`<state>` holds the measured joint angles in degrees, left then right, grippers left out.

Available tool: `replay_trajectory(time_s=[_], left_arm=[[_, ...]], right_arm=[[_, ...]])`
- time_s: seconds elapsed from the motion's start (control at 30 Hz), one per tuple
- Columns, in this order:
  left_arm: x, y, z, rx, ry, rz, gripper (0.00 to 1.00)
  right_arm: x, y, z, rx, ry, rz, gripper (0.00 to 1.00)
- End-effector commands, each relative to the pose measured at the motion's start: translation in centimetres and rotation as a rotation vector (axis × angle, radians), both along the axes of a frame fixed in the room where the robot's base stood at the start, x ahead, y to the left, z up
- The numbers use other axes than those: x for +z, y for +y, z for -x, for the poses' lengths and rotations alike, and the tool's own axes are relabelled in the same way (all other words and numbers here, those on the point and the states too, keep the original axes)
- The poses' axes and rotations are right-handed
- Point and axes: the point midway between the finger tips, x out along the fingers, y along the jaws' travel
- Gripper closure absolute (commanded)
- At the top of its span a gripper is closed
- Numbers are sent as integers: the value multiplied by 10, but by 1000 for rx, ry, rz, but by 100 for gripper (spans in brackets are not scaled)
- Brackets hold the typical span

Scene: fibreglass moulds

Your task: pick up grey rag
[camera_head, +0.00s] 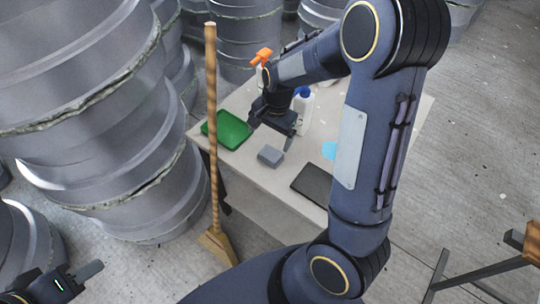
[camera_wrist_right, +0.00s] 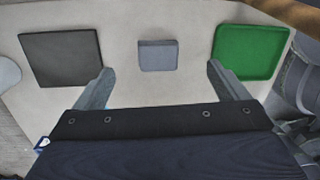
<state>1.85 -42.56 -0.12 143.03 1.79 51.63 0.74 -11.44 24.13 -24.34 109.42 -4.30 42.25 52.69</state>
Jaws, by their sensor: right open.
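The grey rag (camera_head: 270,156) is a small, folded-looking grey block lying flat on the light table (camera_head: 262,178). In the right wrist view the rag (camera_wrist_right: 158,55) lies ahead, between the lines of the two fingers. My right gripper (camera_head: 271,134) is over the table, just behind the rag in the head view. It is open and empty, its fingers (camera_wrist_right: 159,72) wide apart and not touching the rag. My left gripper (camera_head: 85,272) shows only in part at the lower left of the head view, away from the table; its opening is unclear.
A green tray (camera_head: 231,130) and a dark flat panel (camera_head: 312,184) lie either side of the rag. A white bottle with a blue cap (camera_head: 303,110) stands behind. A broom (camera_head: 212,150) stands upright at the table's left edge, beside stacked grey moulds (camera_head: 90,90).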

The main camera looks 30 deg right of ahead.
Motion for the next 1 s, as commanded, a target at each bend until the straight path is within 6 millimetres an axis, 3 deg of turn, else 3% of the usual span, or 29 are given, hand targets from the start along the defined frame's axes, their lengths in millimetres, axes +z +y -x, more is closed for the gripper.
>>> replay_trajectory(time_s=[0.1, 0.23, 0.57, 0.8, 1.0], left_arm=[[7, 0, 0, 0, 0, 0, 64], [8, 0, 0, 0, 0, 0, 64], [11, 0, 0, 0, 0, 0, 64], [18, 0, 0, 0, 0, 0, 64], [19, 0, 0, 0, 0, 0, 64]], right_arm=[[-23, -5, -16, -69, 50, 67, 6], [-36, -8, -23, -110, 69, 106, 6], [-71, -9, -22, -120, 75, 110, 6], [-106, -8, -20, -119, 76, 111, 6], [-116, -7, -20, -117, 71, 110, 6]])
